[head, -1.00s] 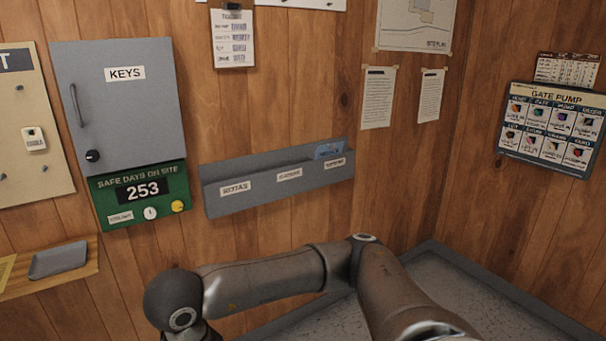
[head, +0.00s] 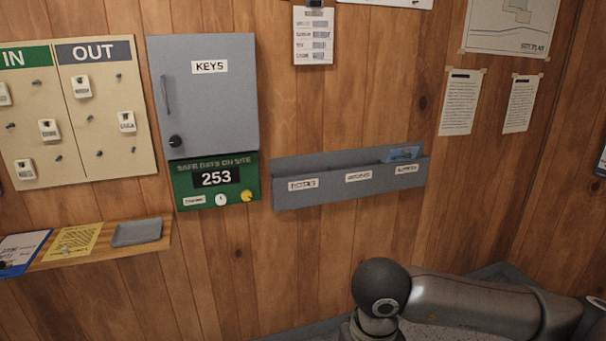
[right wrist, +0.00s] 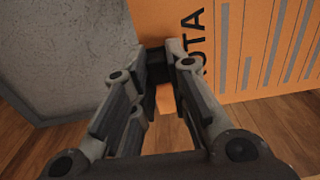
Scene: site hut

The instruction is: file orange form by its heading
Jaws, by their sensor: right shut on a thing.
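An orange form (right wrist: 235,70) with grey lines and a dark heading shows in the right wrist view. The heading's visible letters read "OTA"; its start is hidden by a finger. My right gripper (right wrist: 160,58) is shut on the form's edge. In the head view a grey wall rack (head: 332,192) has three labelled pockets. The left label (head: 303,184) appears to read "ROTAS"; the middle label (head: 358,176) and right label (head: 406,169) are too small to read surely. A blue paper (head: 403,154) sticks up from the right pocket. My left gripper is out of view.
A grey key cabinet (head: 205,105) and a green safe-days sign (head: 215,196) are left of the rack. A wooden shelf (head: 155,245) holds a grey tray (head: 137,232), a yellow sheet (head: 75,242) and a blue-edged clipboard (head: 20,262). The wall below the rack is bare.

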